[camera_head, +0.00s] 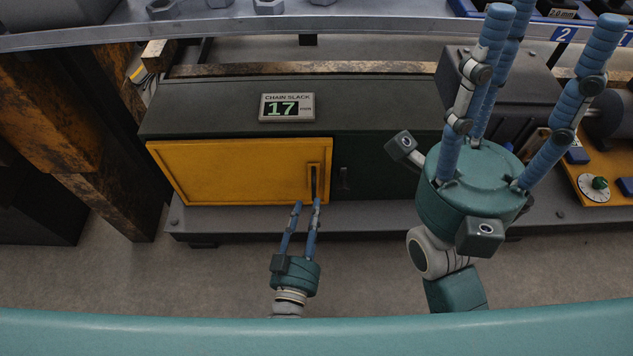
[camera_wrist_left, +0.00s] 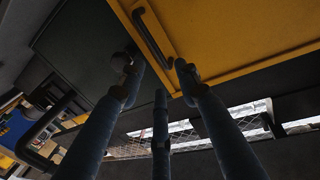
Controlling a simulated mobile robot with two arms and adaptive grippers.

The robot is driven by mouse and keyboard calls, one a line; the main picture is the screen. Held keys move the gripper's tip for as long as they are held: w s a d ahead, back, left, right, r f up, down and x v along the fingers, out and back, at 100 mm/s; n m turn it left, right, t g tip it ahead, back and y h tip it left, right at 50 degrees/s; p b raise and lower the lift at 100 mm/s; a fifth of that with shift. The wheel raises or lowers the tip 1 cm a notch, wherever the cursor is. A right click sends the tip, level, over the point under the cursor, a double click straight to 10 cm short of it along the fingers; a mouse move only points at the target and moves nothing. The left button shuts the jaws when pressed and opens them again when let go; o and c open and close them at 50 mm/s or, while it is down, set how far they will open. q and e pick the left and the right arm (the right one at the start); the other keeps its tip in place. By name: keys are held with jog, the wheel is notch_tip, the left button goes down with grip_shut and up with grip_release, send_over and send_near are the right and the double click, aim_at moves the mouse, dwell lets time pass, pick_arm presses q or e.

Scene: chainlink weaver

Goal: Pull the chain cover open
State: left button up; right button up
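The yellow chain cover (camera_head: 225,172) is on the left front of a dark cabinet (camera_head: 388,120) and looks shut or nearly shut. Its dark upright handle (camera_head: 314,180) is near its right edge; it also shows in the left wrist view (camera_wrist_left: 152,38). My left gripper (camera_head: 307,202) is just in front of the handle's lower end, with its fingers apart. In the left wrist view the fingertips (camera_wrist_left: 152,66) are spread below the handle, with no clear contact. My right gripper (camera_head: 548,15) is raised at the right, fingers spread upward and empty.
A "CHAIN SLACK" display (camera_head: 287,107) reading 17 sits on the cabinet top. A rusty post (camera_head: 105,180) stands at the left. The floor in front of the cover is clear.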

aim_at(315, 187)
pick_arm(q)
jog(key=w, duration=0.2)
jog(key=w+d+b, duration=0.1)
jog(key=w, duration=0.2)
jog(key=w+b, duration=0.1)
jog(key=w, duration=0.2)
jog(key=shift+d, duration=0.3)
grip_shut()
